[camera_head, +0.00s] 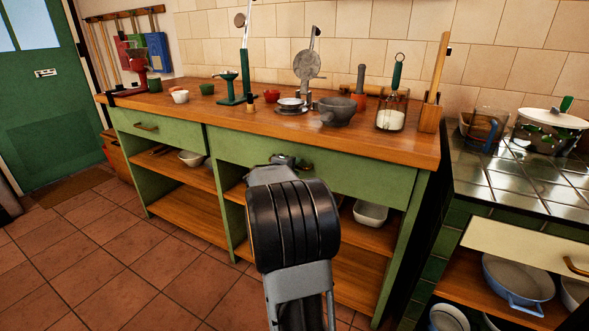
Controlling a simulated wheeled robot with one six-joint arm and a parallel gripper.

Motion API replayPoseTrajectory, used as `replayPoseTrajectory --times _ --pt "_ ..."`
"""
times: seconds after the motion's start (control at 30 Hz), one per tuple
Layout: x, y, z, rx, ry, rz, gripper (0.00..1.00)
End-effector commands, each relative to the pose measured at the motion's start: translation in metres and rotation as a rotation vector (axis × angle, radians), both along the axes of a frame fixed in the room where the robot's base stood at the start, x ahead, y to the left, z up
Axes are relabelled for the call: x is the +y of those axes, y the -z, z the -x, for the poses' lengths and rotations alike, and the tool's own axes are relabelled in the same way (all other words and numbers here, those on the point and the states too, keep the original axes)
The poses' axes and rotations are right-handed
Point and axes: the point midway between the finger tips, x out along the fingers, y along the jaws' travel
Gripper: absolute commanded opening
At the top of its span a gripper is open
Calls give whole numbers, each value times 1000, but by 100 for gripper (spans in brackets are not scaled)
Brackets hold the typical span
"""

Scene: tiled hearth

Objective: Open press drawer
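The green wooden counter has two drawers under its wooden top. The left drawer (175,132) has a brass handle (146,127) and looks shut. The wider right drawer (350,172) also looks shut. My gripper (288,161) is in front of the right drawer, at its brass handle (306,167), which is partly hidden behind it. My black and grey arm reaches up from the bottom of the view and hides part of that drawer and the shelves below. The fingers are too small and covered to show whether they grip the handle.
Utensils, bowls and a glass jar (391,112) stand on the countertop (250,124). A tiled range (520,175) with a pot (545,130) stands close on the right, with a cream drawer (515,245) below. The tiled floor (110,260) is clear at the left.

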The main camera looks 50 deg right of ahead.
Motion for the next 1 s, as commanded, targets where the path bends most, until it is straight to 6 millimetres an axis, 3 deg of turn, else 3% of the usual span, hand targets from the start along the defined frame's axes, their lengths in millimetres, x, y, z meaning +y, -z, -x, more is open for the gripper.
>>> replayPoseTrajectory --times 0.47,0.83,1.0 --pt "-8 2 -2 0 0 -1 36" --pt "-8 2 -2 0 0 -1 0" --pt "-8 2 -2 0 0 -1 0"
